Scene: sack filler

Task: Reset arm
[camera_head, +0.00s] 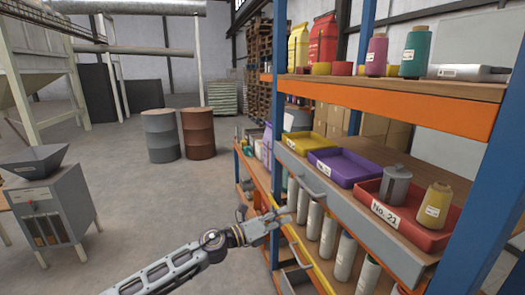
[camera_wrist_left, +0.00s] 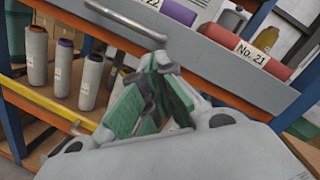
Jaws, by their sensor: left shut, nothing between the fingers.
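My left gripper (camera_head: 281,217) reaches in from the bottom of the head view, in front of the shelf rack, beside the grey drawer handle. In the left wrist view its green-padded fingers (camera_wrist_left: 158,90) are together with nothing between them. The grey drawer front (camera_head: 335,197) has a bar handle (camera_head: 316,186), which also shows just beyond the fingertips in the left wrist view (camera_wrist_left: 125,20). I cannot tell whether the fingers touch it. My right gripper is in neither view.
A red tray (camera_head: 398,222) labelled No. 21, a purple tray (camera_head: 340,169) and a yellow tray (camera_head: 304,143) stand on the shelf above the drawer. Several pale cylinders (camera_head: 328,236) stand on the shelf below. Two drums (camera_head: 160,137) stand behind; the floor at left centre is open.

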